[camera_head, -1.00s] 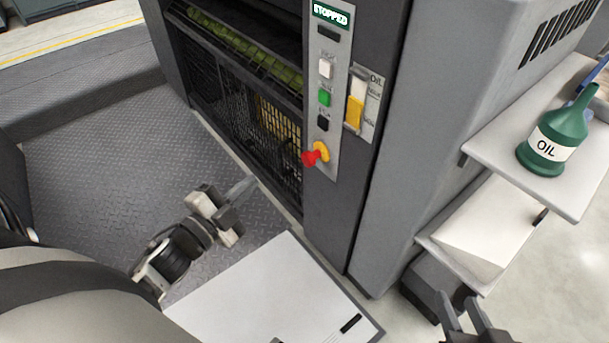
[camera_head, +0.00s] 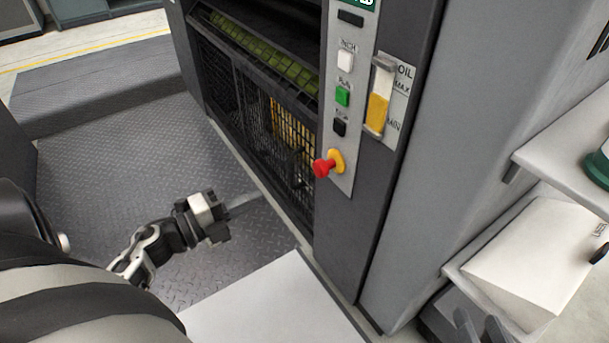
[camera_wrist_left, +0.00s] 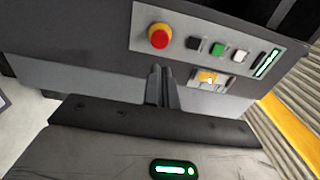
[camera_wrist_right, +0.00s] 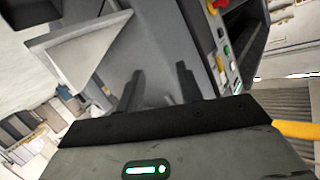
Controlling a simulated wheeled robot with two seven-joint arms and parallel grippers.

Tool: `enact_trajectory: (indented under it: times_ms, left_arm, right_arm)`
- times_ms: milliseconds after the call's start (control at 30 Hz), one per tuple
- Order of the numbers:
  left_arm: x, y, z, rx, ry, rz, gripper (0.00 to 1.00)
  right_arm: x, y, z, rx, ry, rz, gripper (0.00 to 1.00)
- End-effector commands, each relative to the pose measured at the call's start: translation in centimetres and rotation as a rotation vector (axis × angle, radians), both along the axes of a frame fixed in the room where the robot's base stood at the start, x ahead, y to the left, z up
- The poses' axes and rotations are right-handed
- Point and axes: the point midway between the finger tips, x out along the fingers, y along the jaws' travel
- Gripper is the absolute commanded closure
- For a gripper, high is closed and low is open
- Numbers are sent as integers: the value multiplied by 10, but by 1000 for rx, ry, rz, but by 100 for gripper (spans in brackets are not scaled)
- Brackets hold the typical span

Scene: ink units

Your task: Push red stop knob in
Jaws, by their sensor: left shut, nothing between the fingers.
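The red stop knob (camera_head: 322,168) stands out from its yellow collar (camera_head: 338,159) at the bottom of the machine's control panel. My left gripper (camera_head: 257,196) is shut and empty, left of the knob and a little lower in the head view, apart from it. In the left wrist view the knob (camera_wrist_left: 159,37) shows just beyond the closed fingertips (camera_wrist_left: 161,68), with a gap between. My right gripper (camera_head: 483,322) is at the bottom edge of the head view. Its fingers stand apart and empty in the right wrist view (camera_wrist_right: 160,80).
White, green (camera_head: 342,96) and black buttons sit above the knob, with an oil gauge (camera_head: 379,98) to their right. Shelves (camera_head: 560,150) jut from the machine's right side near my right gripper. A pale flat board (camera_head: 275,305) lies low in front. The tread-plate floor (camera_head: 120,150) is clear.

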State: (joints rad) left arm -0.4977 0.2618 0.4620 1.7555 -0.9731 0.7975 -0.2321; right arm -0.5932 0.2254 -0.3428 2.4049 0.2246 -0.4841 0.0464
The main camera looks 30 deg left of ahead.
Motion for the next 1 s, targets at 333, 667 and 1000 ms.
enact_trajectory:
  times_ms: [333, 667, 1000]
  left_arm:
    - [65, -26, 0, -1, -6, 0, 100]
    - [113, -47, -1, -2, -1, 0, 100]
    - [122, -51, 0, -2, 1, 1, 100]
  right_arm:
    - [1, 3, -2, 50, -4, 3, 64]
    - [1, 6, 4, 109, -14, 7, 64]
    - [3, 7, 8, 127, -22, 4, 64]
